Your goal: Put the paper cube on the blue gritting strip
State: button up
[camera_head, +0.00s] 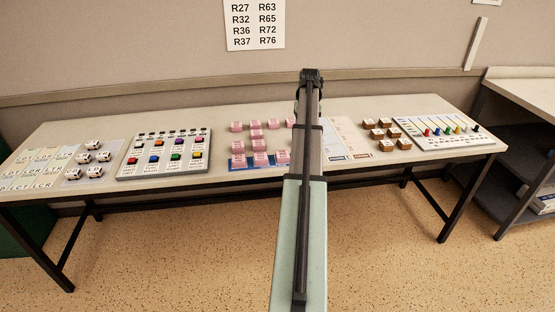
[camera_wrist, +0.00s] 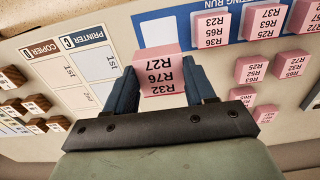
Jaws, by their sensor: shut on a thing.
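The pink paper cube (camera_wrist: 158,75), with R27, R76 and R32 on its face, is between the two fingers of my gripper (camera_wrist: 158,88), which is shut on it. Other pink cubes stand on the strip, including one marked R23, R65, R36 (camera_wrist: 211,29). In the head view the strip (camera_head: 245,167) lies at the table's front edge; my arm hides the gripper and the held cube.
More pink cubes (camera_head: 256,134) stand behind the strip. Printer and copier cards (camera_wrist: 88,60) and brown blocks (camera_head: 386,145) lie to the right in the head view. A panel of coloured buttons (camera_head: 166,153) and white blocks (camera_head: 94,145) are at the left, a slider panel (camera_head: 440,132) at the right.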

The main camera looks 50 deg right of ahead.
jog(key=shift+s+a+f, duration=0.1)
jog(key=shift+a+f, duration=0.05)
jog(key=shift+f, duration=4.85)
jog(key=shift+f, duration=0.1)
jog(key=o, duration=1)
jog(key=shift+o, duration=0.2)
notch_tip(320, 180, up, 12)
jog(key=shift+r, duration=0.15)
